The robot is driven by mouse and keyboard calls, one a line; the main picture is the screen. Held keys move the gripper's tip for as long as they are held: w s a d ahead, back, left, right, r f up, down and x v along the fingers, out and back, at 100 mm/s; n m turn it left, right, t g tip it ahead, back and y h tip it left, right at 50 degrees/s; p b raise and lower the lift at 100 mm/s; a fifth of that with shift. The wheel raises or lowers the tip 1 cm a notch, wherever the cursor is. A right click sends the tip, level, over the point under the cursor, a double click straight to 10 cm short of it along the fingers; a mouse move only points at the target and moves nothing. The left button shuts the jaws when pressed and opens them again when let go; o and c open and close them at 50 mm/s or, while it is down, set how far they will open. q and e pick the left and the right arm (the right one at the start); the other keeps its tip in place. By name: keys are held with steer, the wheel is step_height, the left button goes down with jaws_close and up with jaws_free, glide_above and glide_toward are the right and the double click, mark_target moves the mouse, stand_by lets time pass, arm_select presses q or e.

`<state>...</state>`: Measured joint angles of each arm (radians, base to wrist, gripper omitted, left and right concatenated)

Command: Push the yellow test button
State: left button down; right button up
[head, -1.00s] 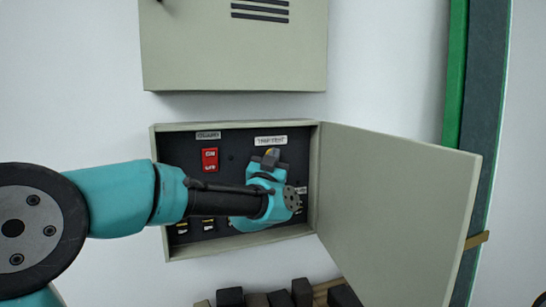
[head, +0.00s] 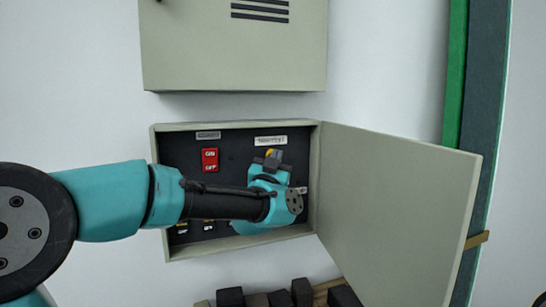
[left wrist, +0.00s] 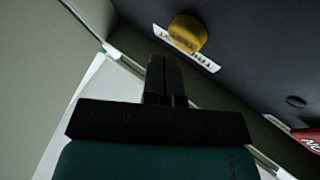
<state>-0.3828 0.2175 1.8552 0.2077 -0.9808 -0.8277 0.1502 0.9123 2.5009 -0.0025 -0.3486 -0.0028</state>
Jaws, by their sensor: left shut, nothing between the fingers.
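The yellow test button (head: 274,153) is on the dark panel in the open wall box, just under a white label (head: 270,140). My left gripper (head: 270,160) is inside the box, in front of the button and partly hiding it. In the left wrist view the round yellow button (left wrist: 188,32) stands out from the panel beside its label. The left gripper's dark fingers (left wrist: 164,62) are together and empty, with a gap in the picture between their tips and the button. My right gripper does not show.
A red ON/OFF switch (head: 210,160) is left of the button. The box door (head: 395,210) stands open to the right, and the box's side wall is close to my gripper. A closed cabinet (head: 235,50) hangs above. Several dark blocks (head: 280,297) are below.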

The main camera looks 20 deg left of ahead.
arm_select(q)
steer(key=s+d, duration=0.1)
steer(key=s, duration=0.1)
steer(key=s+d, duration=0.2)
stand_by(0.6)
stand_by(0.6)
